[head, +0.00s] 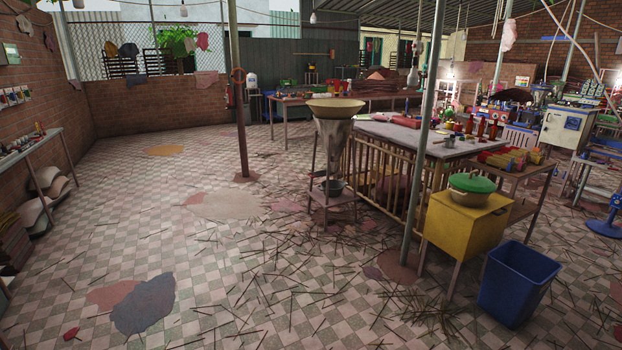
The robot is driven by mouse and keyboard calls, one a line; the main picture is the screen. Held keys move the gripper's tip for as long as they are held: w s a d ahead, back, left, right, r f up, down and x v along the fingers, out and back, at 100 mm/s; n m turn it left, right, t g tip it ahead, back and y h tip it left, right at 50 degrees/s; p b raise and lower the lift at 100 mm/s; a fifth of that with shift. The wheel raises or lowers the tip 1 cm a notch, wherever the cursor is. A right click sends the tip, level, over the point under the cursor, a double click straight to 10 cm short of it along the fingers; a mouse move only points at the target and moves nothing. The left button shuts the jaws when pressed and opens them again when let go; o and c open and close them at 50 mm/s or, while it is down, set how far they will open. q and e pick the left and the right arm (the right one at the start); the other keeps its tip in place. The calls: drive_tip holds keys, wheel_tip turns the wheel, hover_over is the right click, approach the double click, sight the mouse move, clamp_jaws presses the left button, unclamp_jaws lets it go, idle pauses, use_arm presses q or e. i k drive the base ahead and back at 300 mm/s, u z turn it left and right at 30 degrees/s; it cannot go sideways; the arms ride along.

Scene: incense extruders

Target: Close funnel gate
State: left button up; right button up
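A metal funnel (333,140) with a wide tan bowl-like top (335,107) stands on a frame at the middle of the head view, some way off across the floor. A dark pot (333,187) sits under its narrow lower end, on the frame's low shelf (331,198). The gate at the funnel's outlet is too small to make out, so I cannot tell whether it is open or shut. Neither of my grippers is in view.
A barred table (400,135) stands right of the funnel. A metal pole (423,130), a yellow box (465,228) with a green-lidded pot (472,186) and a blue bin (517,284) stand front right. Sticks litter the tiled floor; the left floor is mostly open. Another pole (238,100) stands left of the funnel.

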sight(321, 173)
drive_tip(key=u, duration=0.1)
drive_tip(key=i, duration=3.25)
drive_tip(key=z, duration=0.65)
drive_tip(key=i, duration=1.8)
drive_tip(key=z, duration=0.4)
